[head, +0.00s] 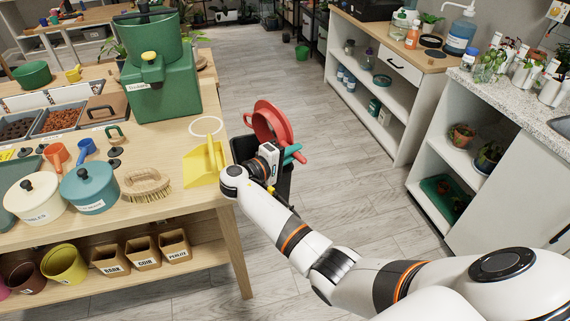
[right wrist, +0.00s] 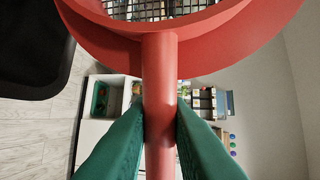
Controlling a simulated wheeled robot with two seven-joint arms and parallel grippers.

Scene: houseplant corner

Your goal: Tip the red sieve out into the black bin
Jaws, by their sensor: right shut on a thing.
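The red sieve (head: 283,122) is tilted steeply on edge over the black bin (head: 286,184), beside the table's right end. My right gripper (head: 291,156) is shut on the sieve's handle. In the right wrist view the handle (right wrist: 159,75) runs between the green fingers (right wrist: 160,118), with part of the rim and the dark mesh above. What I see of the mesh shows light through it; the rest of the sieve's inside is hidden. The black bin (right wrist: 32,45) is at the upper left there. My arm and the sieve hide much of the bin in the head view. My left gripper is out of view.
The wooden table (head: 155,209) on the left holds a yellow dustpan (head: 203,168), a brush (head: 145,185), lidded pots and a green machine (head: 160,85). White shelves (head: 375,75) stand at the right. The floor between is clear.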

